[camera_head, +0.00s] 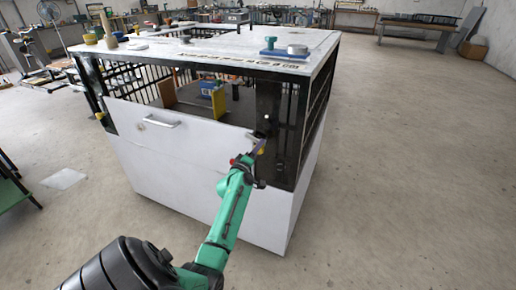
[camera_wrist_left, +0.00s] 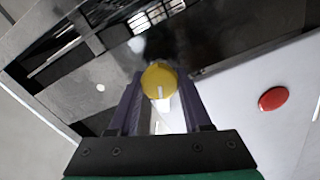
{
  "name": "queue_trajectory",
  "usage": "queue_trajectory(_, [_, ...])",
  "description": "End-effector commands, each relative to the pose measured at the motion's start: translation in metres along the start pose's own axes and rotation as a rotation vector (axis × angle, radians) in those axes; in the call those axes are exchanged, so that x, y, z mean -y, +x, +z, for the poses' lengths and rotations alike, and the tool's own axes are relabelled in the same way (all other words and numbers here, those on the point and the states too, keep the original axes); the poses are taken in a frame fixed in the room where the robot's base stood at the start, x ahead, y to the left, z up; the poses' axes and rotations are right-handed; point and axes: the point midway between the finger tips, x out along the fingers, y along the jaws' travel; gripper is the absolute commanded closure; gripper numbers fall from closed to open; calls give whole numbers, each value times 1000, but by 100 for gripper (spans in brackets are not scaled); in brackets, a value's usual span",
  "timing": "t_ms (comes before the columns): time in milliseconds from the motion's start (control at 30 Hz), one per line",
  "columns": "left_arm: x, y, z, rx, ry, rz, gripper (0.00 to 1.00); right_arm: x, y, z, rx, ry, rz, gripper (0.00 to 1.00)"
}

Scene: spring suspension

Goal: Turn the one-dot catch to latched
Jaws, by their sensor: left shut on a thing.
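My left gripper (camera_wrist_left: 160,95) has its two purple fingers on either side of a round yellow knob (camera_wrist_left: 160,78). The knob bears a white mark running down its face and appears to be the catch. A single white dot (camera_wrist_left: 100,87) shows on the dark surface to its left in the wrist view. In the head view my left gripper (camera_head: 258,147) is at the right front corner of the white cabinet (camera_head: 165,140), by the dark post (camera_head: 268,105). The catch is mostly hidden there; whether it is latched cannot be told. My right gripper is out of view.
A red disc (camera_wrist_left: 273,98) is on the white panel right of the fingers in the wrist view. The front panel has a bar handle (camera_head: 160,123). A yellow and blue object (camera_head: 213,98) stands inside the cabinet. Floor to the right (camera_head: 410,170) is clear.

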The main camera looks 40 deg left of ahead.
Motion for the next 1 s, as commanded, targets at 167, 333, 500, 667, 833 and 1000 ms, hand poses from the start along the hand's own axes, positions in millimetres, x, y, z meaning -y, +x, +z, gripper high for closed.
queue_trajectory(167, [0, 0, -1, -1, -145, 0, 100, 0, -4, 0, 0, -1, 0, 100])
queue_trajectory(333, [0, 0, -1, -1, -257, 0, 100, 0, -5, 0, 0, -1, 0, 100])
queue_trajectory(500, [1, 0, 0, -1, -329, 0, 100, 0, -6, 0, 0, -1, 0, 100])
queue_trajectory(667, [1, 0, 0, -1, -366, 0, 100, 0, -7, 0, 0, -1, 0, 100])
queue_trajectory(833, [1, 0, 0, -1, -379, 1, 100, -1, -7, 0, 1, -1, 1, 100])
queue_trajectory(1000, [1, 0, 0, -1, -380, 1, 100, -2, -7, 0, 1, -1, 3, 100])
